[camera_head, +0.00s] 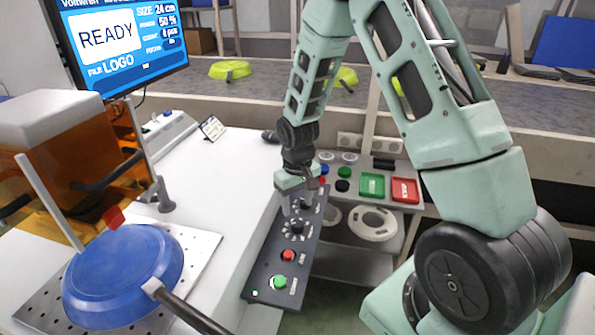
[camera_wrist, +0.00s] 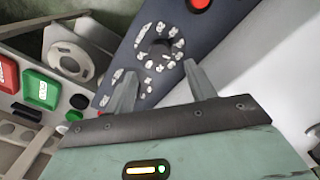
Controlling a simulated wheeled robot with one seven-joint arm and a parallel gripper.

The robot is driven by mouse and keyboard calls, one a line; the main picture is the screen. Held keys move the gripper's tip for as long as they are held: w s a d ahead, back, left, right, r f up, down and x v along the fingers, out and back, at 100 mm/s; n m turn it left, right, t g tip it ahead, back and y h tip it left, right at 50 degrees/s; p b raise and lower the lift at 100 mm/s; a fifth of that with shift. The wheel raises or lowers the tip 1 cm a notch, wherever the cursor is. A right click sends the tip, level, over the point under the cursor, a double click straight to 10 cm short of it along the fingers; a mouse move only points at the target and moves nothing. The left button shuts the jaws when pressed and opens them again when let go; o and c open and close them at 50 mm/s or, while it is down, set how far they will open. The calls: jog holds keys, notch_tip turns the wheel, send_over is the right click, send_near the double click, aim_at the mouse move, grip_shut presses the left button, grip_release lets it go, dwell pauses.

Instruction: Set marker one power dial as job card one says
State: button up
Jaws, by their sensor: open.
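A dark control panel (camera_head: 262,262) carries dials with white markings, a red button (camera_head: 288,255) and a green button (camera_head: 279,282). One black dial (camera_head: 297,228) shows clear of my gripper; another by the panel's far end is partly hidden by it. My gripper (camera_head: 297,203) is open and empty, pointing down over the far part of the panel. In the wrist view the fingers (camera_wrist: 160,85) stand apart, with a dial (camera_wrist: 157,48) beyond their tips. The knob pointers are too small to read. A small job card (camera_head: 212,128) stands on the white table; its text is unreadable.
A screen (camera_head: 125,40) reads READY, size 24 cm and 50 %. A blue pan (camera_head: 120,275) lies upside down on a perforated plate by an orange-shielded machine (camera_head: 70,150). Green and red trays (camera_head: 404,190) are right of the panel. Green pans (camera_head: 230,70) sit on the conveyor behind.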

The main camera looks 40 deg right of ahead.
notch_tip(320, 180, up, 11)
jog(key=shift+p, duration=0.3)
jog(key=shift+f, duration=0.1)
jog(key=s+a+r+n+p, duration=0.1)
jog(key=s+a+r, duration=0.15)
jog(key=a, duration=0.25)
jog(key=s+a+r+n+p, duration=0.1)
jog(key=a+r, duration=0.2)
jog(key=a, duration=0.2)
jog(key=s+a+r+n+p, duration=0.2)
jog(key=s+a+r+n, duration=0.1)
jog(key=s+a, duration=0.4)
jog(key=s+a+r+n+p, duration=0.1)
jog(key=s+a+r+n, duration=0.2)
jog(key=s+a, duration=0.4)
jog(key=s+r, duration=0.1)
jog(key=s, duration=0.6)
jog(key=shift+r+y+p, duration=0.15)
jog(key=shift+y+p, duration=0.15)
jog(key=shift+p, duration=0.1)
jog(key=shift+a, duration=0.1)
